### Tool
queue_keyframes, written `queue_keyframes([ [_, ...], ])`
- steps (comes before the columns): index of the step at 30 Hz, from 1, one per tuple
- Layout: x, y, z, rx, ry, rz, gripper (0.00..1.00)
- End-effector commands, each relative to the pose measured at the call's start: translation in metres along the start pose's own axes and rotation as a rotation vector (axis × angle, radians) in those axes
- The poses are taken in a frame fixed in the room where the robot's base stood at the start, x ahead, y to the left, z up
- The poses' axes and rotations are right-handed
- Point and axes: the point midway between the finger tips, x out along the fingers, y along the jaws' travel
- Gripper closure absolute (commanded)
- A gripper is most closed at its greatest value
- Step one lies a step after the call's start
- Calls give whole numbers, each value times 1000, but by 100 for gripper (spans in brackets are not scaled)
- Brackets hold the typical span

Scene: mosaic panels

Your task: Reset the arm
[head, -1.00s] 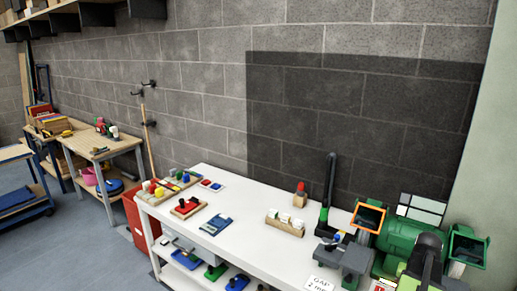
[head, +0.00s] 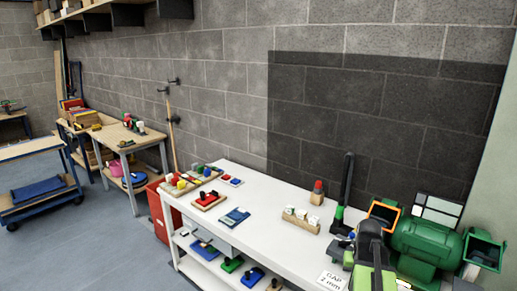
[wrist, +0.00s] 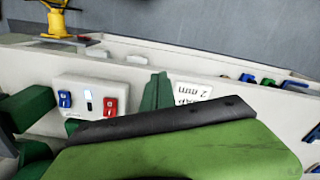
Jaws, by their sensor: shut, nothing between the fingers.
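My gripper (wrist: 157,92) shows in the wrist view as two dark green fingers close together, shut and empty, beyond the black edge of my lime-green wrist housing. They point toward a white card marked "2 mm" (wrist: 193,92) and overlap its left side. In the head view, my black and lime-green arm (head: 370,245) stands at the right end of the white bench (head: 262,205), in front of the bench grinder. The fingers cannot be made out there.
The green bench grinder (head: 425,240) stands right of my arm, close to it. A wooden block with white pieces (head: 300,220) and a blue item (head: 234,217) lie on the bench. Grey floor (head: 80,250) is clear at left.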

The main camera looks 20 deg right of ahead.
Motion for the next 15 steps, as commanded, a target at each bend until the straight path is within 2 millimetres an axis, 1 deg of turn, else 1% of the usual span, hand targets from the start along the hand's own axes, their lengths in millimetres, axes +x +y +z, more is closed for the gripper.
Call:
queue_keyframes([
  [1, 0, -40, 3, -68, 0, 0, 100],
  [2, 0, -64, 6, -109, 0, 0, 100],
  [3, 0, -98, 12, -168, 0, 0, 100],
  [4, 0, -124, 18, -213, 0, 0, 100],
  [5, 0, -150, 25, -258, 0, 0, 100],
  [6, 0, -182, 37, -316, 0, 0, 100],
  [8, 0, -226, 57, -398, 0, 0, 100],
  [9, 0, -252, 71, -446, 0, 0, 100],
  [12, 0, -297, 103, -537, 0, 0, 100],
  [13, 0, -307, 111, -555, 0, 0, 100],
  [15, 0, -316, 124, -581, 0, 0, 100],
])
